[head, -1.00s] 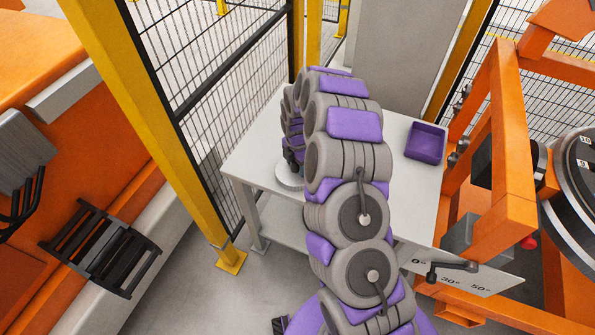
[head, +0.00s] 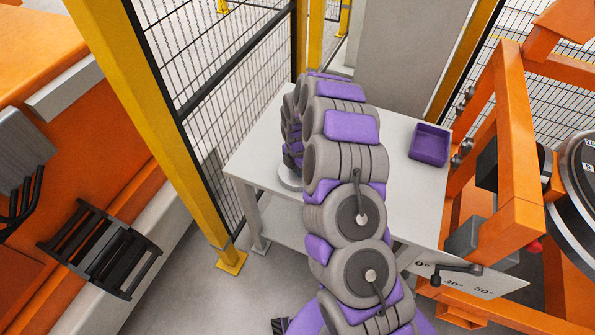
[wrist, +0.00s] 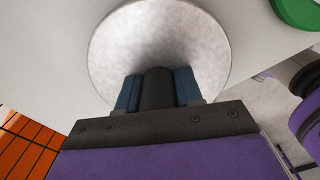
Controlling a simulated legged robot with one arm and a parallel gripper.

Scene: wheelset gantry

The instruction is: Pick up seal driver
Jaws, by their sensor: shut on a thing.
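The seal driver shows in the wrist view as a round, pale grey metal disc (wrist: 158,35) with a dark upright handle at its near side. My gripper (wrist: 158,90) has its blue fingers on both sides of the dark handle and is shut on it. In the head view the pale disc (head: 290,178) is at the left part of the white table, under the end of my arm. My arm hides much of the gripper there. I cannot tell whether the disc touches the table.
The white table (head: 400,195) holds a purple bin (head: 430,145) at its right. A green round thing (wrist: 297,12) is at the wrist view's upper right corner. A yellow post (head: 165,130) and mesh fence stand left, and an orange frame (head: 515,150) stands right.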

